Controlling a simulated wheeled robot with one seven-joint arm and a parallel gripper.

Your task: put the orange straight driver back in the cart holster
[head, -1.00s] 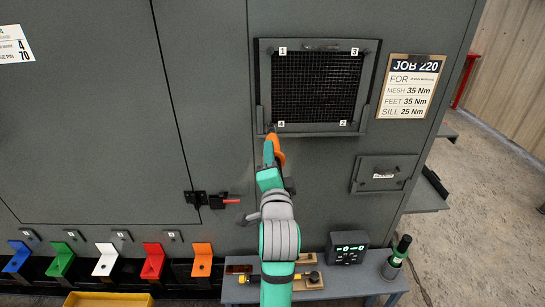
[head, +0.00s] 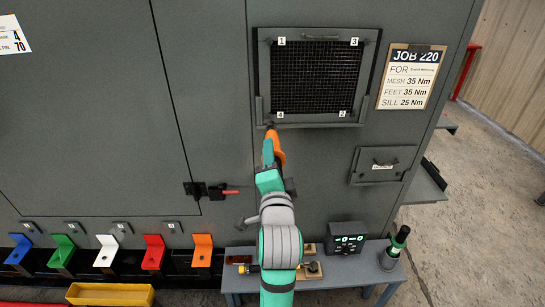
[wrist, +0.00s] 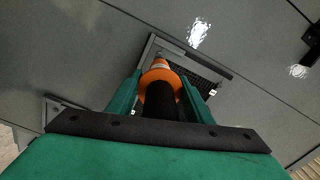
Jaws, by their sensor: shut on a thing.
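The orange straight driver (head: 276,147) is in my gripper (head: 268,152), which is shut on it. In the wrist view, the driver's dark grip and orange collar (wrist: 160,82) lie between my two teal fingers (wrist: 162,98). In the head view its dark tip is close to the lower left corner of the framed mesh panel (head: 315,78), by label 4; I cannot tell whether it touches. The cart holster is not clearly identifiable; a small cart (head: 345,281) stands below, and a green-topped black tool (head: 396,249) stands upright at its right end.
A digital display box (head: 346,238) sits on the cart. Blue, green, white, red and orange brackets (head: 202,250) line the cabinet's foot at left. A yellow tray (head: 110,294) is in front of them. A red-handled latch (head: 211,191) and a small hatch (head: 382,165) jut from the cabinet.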

